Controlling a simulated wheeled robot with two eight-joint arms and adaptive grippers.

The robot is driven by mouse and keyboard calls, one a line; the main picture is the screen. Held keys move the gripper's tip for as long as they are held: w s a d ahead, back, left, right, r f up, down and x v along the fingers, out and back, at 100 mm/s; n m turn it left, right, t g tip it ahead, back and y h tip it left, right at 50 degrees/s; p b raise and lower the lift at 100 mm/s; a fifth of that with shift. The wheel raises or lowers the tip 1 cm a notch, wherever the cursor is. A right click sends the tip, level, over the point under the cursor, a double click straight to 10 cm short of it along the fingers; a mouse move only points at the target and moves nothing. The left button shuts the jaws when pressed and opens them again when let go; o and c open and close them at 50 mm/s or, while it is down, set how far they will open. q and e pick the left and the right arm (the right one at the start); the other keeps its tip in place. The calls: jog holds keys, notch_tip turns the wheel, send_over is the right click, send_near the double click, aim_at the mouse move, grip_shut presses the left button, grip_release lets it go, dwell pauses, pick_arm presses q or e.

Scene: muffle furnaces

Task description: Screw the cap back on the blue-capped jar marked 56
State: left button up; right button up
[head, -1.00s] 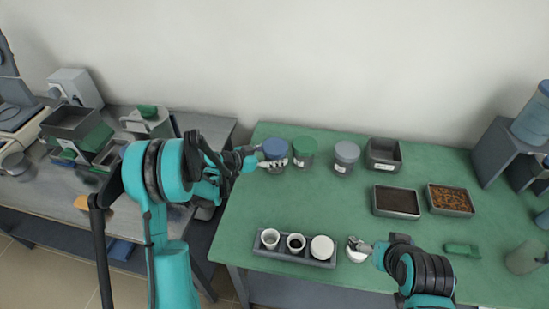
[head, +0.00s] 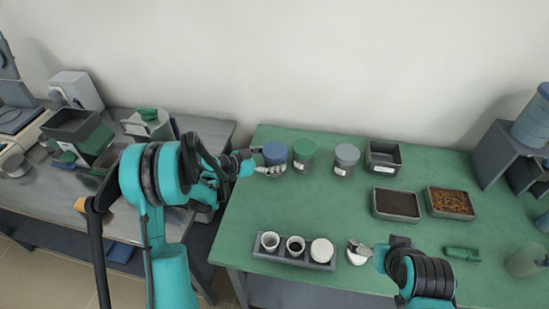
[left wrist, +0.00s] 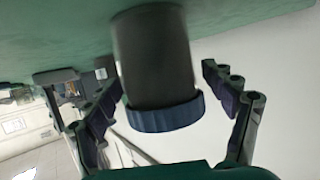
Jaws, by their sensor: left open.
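The blue-capped jar (head: 274,152) stands at the back left of the green table. In the left wrist view its dark body (left wrist: 152,62) appears upside down, with the ribbed blue cap (left wrist: 166,115) sitting over its mouth. I cannot tell how tight the cap is, and no number is readable. My left gripper (head: 266,170) is at the jar; in the left wrist view its two fingers (left wrist: 165,97) are spread on either side, with gaps to the cap. My right gripper (head: 366,250) is at the front beside a small white vessel (head: 356,257); its jaws are unclear.
A green-capped jar (head: 304,150) and a grey-capped jar (head: 346,155) stand close to the right. A grey rack (head: 257,249) with white cups is at the front. An empty tray (head: 398,166) and filled trays (head: 418,216) (head: 472,211) lie right. The table's middle is clear.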

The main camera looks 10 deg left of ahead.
pick_arm(q)
jog(key=p+v, duration=0.2)
jog(key=v, duration=0.9)
jog(key=shift+p, duration=0.3)
jog(key=shift+d, duration=0.1)
jog(key=s+d+r+n+g+y, duration=0.3)
jog(key=s+d+r+n+y, duration=0.3)
jog(key=s, duration=0.4)
jog(key=s+a+r+n+y, duration=0.1)
jog(key=s+r+n+y, duration=0.1)
jog(key=s, duration=1.3)
jog(key=shift+s+a+r+n+t+y, duration=0.25)
jog(key=shift+n+y, duration=0.25)
jog(key=shift+y, duration=0.5)
jog(key=shift+o, duration=0.6)
jog(key=shift+w, duration=0.1)
